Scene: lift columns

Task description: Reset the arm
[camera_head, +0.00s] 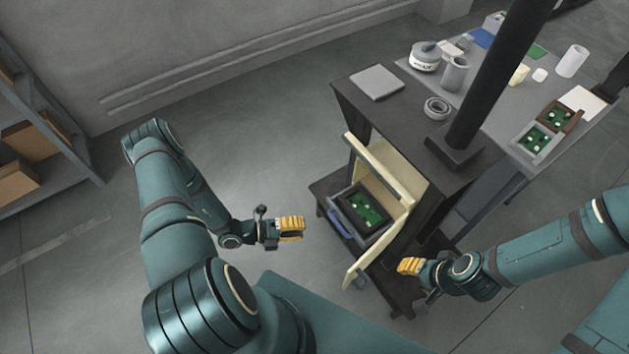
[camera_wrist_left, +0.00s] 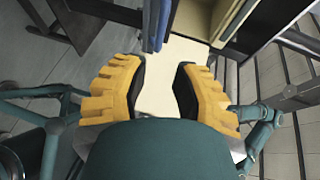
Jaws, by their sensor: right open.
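My left gripper (camera_head: 291,228) is in the middle of the head view, over the floor and left of the dark cabinet. In the left wrist view its yellow fingers (camera_wrist_left: 162,78) stand apart with nothing between them. My right gripper (camera_head: 410,267) is in front of the cabinet's near side, right of the cream panel. It is open, and I see nothing in it. Both arms are bent, with the forearms reaching inward from the two sides.
The dark cabinet (camera_head: 392,100) has an open cream panel (camera_head: 360,268). Beside it, a dark tray (camera_head: 345,212) holds a green board (camera_head: 366,207). A grey table (camera_head: 495,125) with several items stands behind. A shelf (camera_head: 85,165) with boxes stands far left. The floor between is clear.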

